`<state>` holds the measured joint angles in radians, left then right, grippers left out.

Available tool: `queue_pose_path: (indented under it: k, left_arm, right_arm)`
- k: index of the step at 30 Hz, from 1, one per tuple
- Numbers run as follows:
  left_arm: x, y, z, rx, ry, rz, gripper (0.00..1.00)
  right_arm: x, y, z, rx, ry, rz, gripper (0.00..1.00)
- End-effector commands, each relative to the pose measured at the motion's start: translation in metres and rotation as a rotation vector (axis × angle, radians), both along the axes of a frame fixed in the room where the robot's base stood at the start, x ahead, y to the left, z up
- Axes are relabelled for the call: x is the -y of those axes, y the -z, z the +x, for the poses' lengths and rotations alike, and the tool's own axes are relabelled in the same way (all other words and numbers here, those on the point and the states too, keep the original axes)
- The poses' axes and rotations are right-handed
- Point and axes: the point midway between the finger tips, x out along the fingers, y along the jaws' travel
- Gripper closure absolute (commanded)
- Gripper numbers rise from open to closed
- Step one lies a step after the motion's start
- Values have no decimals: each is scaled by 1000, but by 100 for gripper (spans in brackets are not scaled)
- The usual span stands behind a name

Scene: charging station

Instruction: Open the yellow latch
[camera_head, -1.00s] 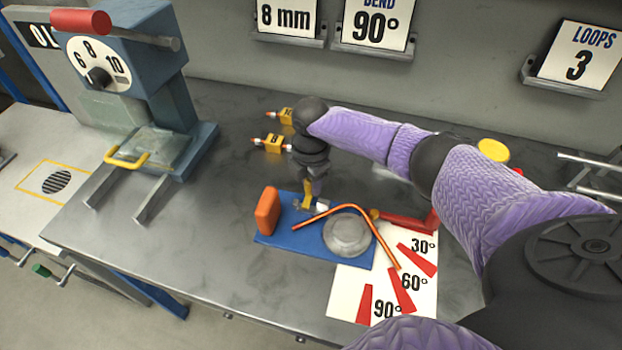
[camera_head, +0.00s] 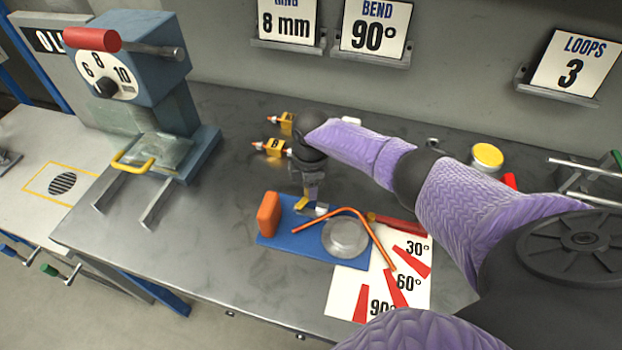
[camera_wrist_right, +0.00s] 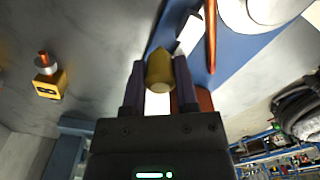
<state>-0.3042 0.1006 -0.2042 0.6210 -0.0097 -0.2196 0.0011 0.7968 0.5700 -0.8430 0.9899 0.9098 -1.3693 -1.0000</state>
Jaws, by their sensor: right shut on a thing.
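The yellow latch (camera_head: 301,203) is on the blue bender base (camera_head: 287,238), between an orange block (camera_head: 268,214) and a round grey disc (camera_head: 344,238). My right gripper (camera_head: 309,194) is over it, reaching down from the upper side. In the right wrist view the yellow latch (camera_wrist_right: 160,71) sits between the two fingers of the right gripper (camera_wrist_right: 160,82), which is shut on it. A small pale metal piece (camera_head: 319,209) shows beside the latch. The latch's pivot is hard to make out. My left gripper is out of view.
A bent copper tube (camera_head: 362,222) passes around the disc, and a red handle (camera_head: 398,224) lies right of it. A white angle card (camera_head: 345,290) is in front. Yellow fittings (camera_head: 272,148) stand behind. A blue machine (camera_head: 165,110) is at left. The bench between is clear.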

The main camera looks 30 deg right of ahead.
Motion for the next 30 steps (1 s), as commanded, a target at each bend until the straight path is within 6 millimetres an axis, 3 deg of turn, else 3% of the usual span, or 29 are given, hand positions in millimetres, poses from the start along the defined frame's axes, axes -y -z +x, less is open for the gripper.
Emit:
queue_pose_path:
  k: [12,30]
  left_arm:
    - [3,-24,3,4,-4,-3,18]
    - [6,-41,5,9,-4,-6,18]
  right_arm:
    - [-1,-2,-1,-1,394,0,100]
    - [-1,-1,-1,-1,908,0,100]
